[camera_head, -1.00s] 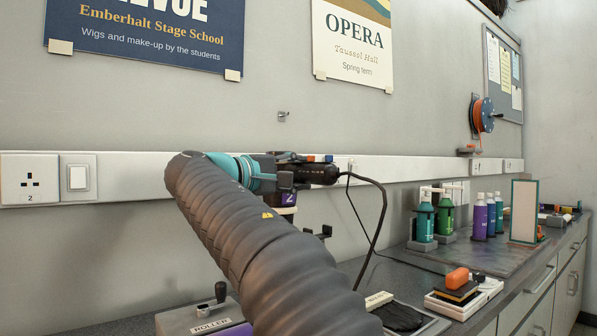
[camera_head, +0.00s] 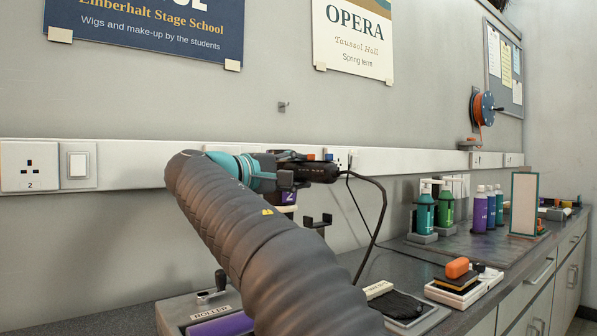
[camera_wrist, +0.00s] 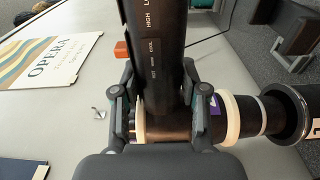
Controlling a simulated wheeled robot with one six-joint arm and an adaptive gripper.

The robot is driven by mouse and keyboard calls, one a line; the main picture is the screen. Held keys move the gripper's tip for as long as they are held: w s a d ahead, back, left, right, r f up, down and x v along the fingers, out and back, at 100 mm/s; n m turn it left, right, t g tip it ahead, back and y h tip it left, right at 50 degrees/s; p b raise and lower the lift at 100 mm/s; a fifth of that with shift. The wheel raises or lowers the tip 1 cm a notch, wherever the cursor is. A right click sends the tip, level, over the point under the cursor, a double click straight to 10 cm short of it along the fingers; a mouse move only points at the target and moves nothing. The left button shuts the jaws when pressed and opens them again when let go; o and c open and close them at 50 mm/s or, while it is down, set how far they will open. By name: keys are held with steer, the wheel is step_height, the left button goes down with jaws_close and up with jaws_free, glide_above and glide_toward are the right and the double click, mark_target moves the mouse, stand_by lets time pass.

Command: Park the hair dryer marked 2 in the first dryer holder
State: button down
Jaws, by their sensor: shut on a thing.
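My gripper (camera_head: 266,174) is shut on the black hair dryer (camera_head: 312,172) in front of the wall rail. A purple label (camera_head: 288,197) with a 2 is on the dryer. In the wrist view my gripper's fingers (camera_wrist: 160,98) close on both sides of the dryer's handle (camera_wrist: 155,45). The dryer's barrel (camera_wrist: 172,124) has cream rings, and its far end points to the picture's right. A dark round-rimmed piece marked 1 (camera_wrist: 315,130), seemingly the first holder, stands there. I cannot tell whether the barrel's end is inside it. My arm hides that place in the head view.
A black bracket (camera_head: 318,222) sits on the wall right below the dryer. The dryer's cable (camera_head: 382,205) loops down to the counter. A box labelled ROLLER (camera_head: 212,310), a white tray (camera_head: 462,296) and several bottles (camera_head: 425,212) stand on the counter. A small hook (camera_head: 282,106) is above.

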step_height(320, 180, down, 8)
steer(key=b, duration=0.5)
steer(key=shift+r+b, duration=0.25)
steer(key=shift+b, duration=0.15)
steer(key=c, duration=0.5)
jaws_free()
steer(key=shift+r, duration=0.1)
steer(key=shift+c, duration=0.2)
steer(key=o, duration=0.5)
steer(key=p+v, duration=0.1)
steer(key=v, duration=0.7)
